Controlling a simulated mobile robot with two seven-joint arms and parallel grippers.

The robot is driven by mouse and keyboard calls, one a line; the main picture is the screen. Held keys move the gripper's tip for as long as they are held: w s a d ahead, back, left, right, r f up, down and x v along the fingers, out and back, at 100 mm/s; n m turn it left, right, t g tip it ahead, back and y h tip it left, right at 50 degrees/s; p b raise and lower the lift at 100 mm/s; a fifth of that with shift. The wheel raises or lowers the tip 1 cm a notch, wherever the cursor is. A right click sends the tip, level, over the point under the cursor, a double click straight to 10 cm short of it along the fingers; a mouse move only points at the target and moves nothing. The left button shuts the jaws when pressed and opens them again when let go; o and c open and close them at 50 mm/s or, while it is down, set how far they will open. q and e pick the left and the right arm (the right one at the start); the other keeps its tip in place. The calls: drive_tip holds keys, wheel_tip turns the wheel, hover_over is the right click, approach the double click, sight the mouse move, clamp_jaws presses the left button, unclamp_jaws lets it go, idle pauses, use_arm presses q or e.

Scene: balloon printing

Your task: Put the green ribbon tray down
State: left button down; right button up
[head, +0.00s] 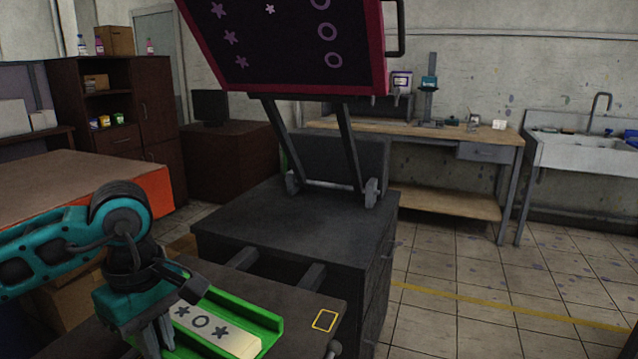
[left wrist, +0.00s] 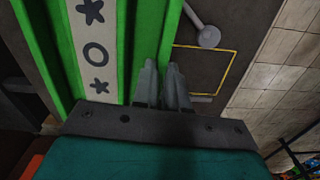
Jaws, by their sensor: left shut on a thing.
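The green ribbon tray (head: 262,318) is a long channel with raised side walls, at the bottom centre-left of the head view. A pale ribbon (head: 215,331) with dark stars and a ring lies in it. My left gripper (head: 160,338) is at the tray's near side. In the left wrist view the gripper (left wrist: 163,88) is shut on the side wall of the tray (left wrist: 170,40). The tray is over the dark printing board (head: 300,304); I cannot tell whether it touches it. My right gripper is not in view.
A yellow square outline (head: 325,320) marks the board just right of the tray. The raised purple-framed screen (head: 290,45) stands behind over a dark cabinet (head: 290,225). A workbench (head: 430,133) and sink (head: 585,150) are at the back right. Floor at right is open.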

use_arm(q)
drive_tip(key=m, duration=0.2)
drive_tip(key=d+f+m, duration=0.1)
drive_tip(key=m, duration=0.3)
drive_tip(key=shift+s+d+f, duration=0.1)
drive_tip(key=shift+d+f, duration=0.15)
drive_tip(key=shift+f, duration=0.05)
drive_tip(key=m, duration=0.2)
drive_tip(key=f+m, duration=0.1)
drive_tip(key=m, duration=0.1)
drive_tip(key=d+m+p, duration=0.1)
drive_tip(key=m, duration=0.1)
drive_tip(key=shift+s+d+f, duration=0.1)
drive_tip(key=shift+s+f, duration=0.15)
drive_tip(key=shift+f, duration=0.1)
